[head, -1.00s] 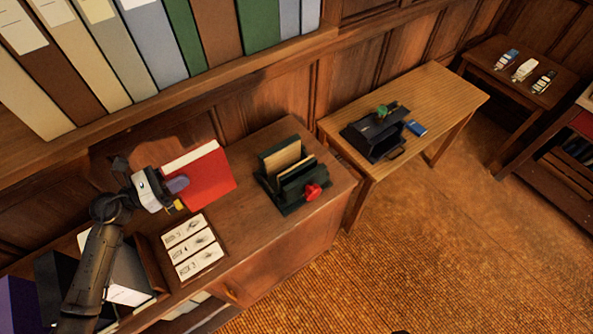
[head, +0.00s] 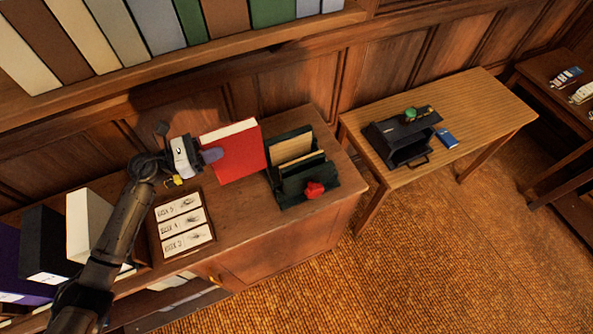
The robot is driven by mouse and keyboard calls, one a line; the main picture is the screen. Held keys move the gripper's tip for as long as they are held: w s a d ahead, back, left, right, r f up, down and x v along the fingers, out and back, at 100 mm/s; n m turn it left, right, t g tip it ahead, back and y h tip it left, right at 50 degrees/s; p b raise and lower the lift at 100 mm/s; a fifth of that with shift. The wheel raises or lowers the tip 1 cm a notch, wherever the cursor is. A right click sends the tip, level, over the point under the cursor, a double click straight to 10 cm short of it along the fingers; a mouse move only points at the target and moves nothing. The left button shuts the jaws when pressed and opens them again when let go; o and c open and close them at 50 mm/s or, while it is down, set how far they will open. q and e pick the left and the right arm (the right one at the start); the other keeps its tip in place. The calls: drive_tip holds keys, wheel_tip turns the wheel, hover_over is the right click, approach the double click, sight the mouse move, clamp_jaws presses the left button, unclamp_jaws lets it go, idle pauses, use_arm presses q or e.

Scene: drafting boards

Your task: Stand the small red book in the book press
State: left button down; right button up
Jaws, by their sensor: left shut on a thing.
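The small red book (head: 238,155) is held upright, with its pale page edges on top, over the wooden cabinet top. My left gripper (head: 208,155) is shut on the book's left edge. The book press (head: 309,186) is a dark green frame with wooden boards inside and a red knob (head: 314,189) at its front. The press stands on the cabinet just right of the book; the book's right edge is close to the press's left side. I cannot tell whether they touch or whether the book's lower edge rests on the cabinet. My right gripper is not in view.
A framed tray of three cards (head: 182,224) lies in front of my left gripper. Binders (head: 89,225) stand at the left. A shelf of large books (head: 150,30) hangs above. A light wood table (head: 462,115) at the right holds a black device (head: 402,137) and a blue box (head: 447,138).

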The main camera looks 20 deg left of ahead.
use_arm(q)
wheel_tip(320, 180, down, 4)
drive_tip(key=f+b, duration=0.1)
drive_tip(key=b, duration=0.3)
drive_tip(key=f+p+x, duration=0.1)
drive_tip(key=x, duration=0.5)
drive_tip(key=f+p+x, duration=0.1)
drive_tip(key=x, duration=0.5)
drive_tip(key=f+p+x, duration=0.1)
drive_tip(key=x, duration=0.5)
drive_tip(key=shift+d+f, duration=0.1)
drive_tip(key=shift+f, duration=0.2)
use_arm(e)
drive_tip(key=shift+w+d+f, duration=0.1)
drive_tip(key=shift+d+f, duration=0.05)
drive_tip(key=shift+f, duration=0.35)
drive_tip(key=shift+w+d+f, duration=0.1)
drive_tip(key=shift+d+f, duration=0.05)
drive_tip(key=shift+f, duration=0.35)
use_arm(q)
drive_tip(key=shift+f, duration=0.1)
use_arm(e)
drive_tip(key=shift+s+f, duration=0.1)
